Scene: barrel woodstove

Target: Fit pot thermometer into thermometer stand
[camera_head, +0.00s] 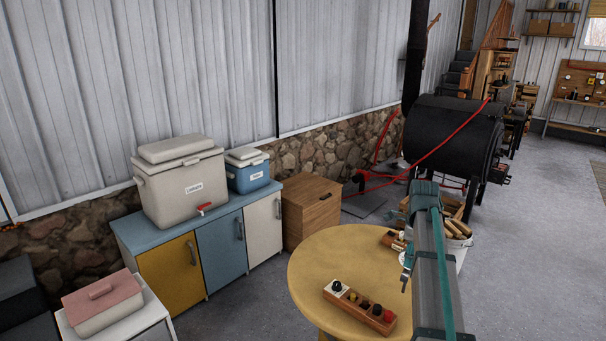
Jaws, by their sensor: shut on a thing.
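My gripper (405,278) shows only in part above the right side of the round table, to the left of my forearm and mostly hidden behind it. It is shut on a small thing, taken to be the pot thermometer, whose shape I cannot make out. A smaller wooden piece (394,240) with a pale label sits near the table's back right edge, partly behind my arm. I cannot tell which is the thermometer stand.
The round yellow table (325,259) is bare on its left and middle. A low cabinet (222,246) carries a beige cooler (178,190) and a blue cooler (247,178). A wooden box (311,208) stands behind the table. The black barrel stove (450,130) is farther back.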

